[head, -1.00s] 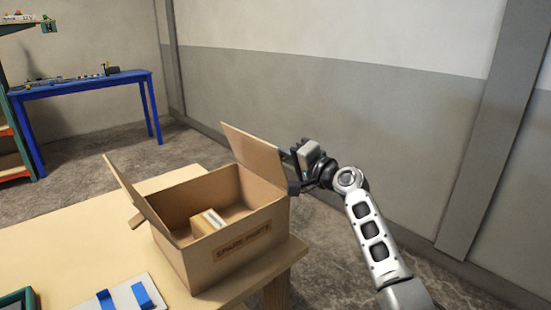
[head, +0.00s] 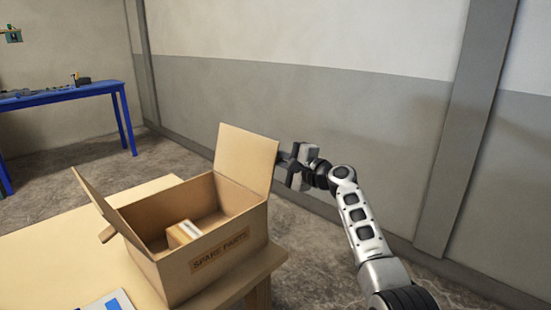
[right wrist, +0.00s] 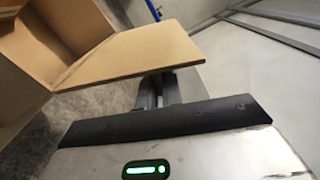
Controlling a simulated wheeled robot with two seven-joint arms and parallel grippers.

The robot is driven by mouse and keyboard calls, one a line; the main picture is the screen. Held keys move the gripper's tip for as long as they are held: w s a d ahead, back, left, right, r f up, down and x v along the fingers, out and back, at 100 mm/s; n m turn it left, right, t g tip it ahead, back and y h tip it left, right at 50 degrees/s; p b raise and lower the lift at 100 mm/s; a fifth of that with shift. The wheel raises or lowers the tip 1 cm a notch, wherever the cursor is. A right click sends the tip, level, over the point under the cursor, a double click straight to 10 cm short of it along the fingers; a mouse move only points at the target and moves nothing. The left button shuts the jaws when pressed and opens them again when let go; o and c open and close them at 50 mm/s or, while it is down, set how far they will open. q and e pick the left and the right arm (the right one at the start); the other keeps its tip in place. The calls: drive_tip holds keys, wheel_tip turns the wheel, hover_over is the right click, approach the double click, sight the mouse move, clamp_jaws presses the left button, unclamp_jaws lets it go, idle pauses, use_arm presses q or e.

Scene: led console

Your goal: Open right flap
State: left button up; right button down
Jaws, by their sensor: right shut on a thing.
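An open cardboard box (head: 172,279) labelled "SPARE PARTS" stands on a wooden table. Its right flap (head: 247,158) stands up from the right rim and leans slightly outward. The flap also shows in the right wrist view (right wrist: 135,55), crossing in front of the fingers. My right gripper (head: 284,163) is outside the box, shut on the flap's near outer edge; the flap hides part of the fingertips (right wrist: 158,90). The left flap (head: 108,208) is raised and slanted at the left rim. My left gripper is not in view.
A small carton (head: 181,235) lies inside the box. The wooden table (head: 50,262) extends left, with a partly visible white-and-blue item (head: 108,303) at its front. A blue table (head: 70,95) stands at the back left. The floor right of the box is open up to the wall.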

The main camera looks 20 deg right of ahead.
idle(0.4)
drive_tip(key=c, duration=1.6)
unclamp_jaws()
drive_tip(key=shift+o, duration=0.2)
drive_tip(key=shift+d, duration=0.1)
drive_tip(key=b+v, duration=0.1)
drive_tip(key=v, duration=1.5)
